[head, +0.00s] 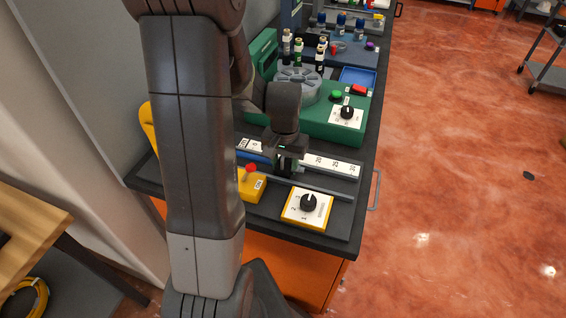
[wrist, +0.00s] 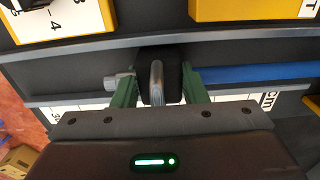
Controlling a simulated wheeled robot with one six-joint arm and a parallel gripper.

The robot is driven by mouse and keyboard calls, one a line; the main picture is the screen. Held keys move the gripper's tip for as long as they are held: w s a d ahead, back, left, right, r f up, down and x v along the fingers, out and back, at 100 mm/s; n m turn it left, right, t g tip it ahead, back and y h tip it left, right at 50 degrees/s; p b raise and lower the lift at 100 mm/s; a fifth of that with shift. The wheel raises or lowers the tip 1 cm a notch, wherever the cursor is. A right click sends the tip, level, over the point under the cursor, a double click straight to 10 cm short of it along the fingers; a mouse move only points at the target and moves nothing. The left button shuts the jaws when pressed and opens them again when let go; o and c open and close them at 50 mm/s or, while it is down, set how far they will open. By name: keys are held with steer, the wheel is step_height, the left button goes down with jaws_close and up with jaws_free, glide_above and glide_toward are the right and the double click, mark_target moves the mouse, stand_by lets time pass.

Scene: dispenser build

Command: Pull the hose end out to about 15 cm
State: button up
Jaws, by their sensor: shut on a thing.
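My gripper (head: 286,167) is down over the bench, between the low numbers and the 20 mark of the white ruler (head: 330,165). In the wrist view its green fingers (wrist: 158,88) are shut on the black hose end (wrist: 157,62), one on each side. The hose end has a grey upright tab and a grey tip (wrist: 115,82) beyond one finger. The blue hose (wrist: 255,73) runs straight off from the other side; in the head view it shows left of my gripper (head: 252,157). My gripper hides the middle ruler numbers, so the exact reading cannot be told.
A grey rail (head: 320,189) runs along the near side. A yellow box with a black dial (head: 308,204) and a yellow block with a red-knobbed lever (head: 250,188) stand close in front. A green machine (head: 330,126) with a grey carousel stands behind.

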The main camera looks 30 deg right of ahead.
steer(key=shift+s+d, duration=0.75)
steer(key=shift+d, duration=0.05)
stand_by(0.6)
steer(key=o, duration=1.2)
steer(key=shift+s, duration=0.1)
step_height(320, 180, up, 14)
steer(key=shift+f, duration=0.1)
step_height(320, 180, down, 14)
steer(key=shift+r, duration=0.1)
steer(key=shift+a, duration=0.15)
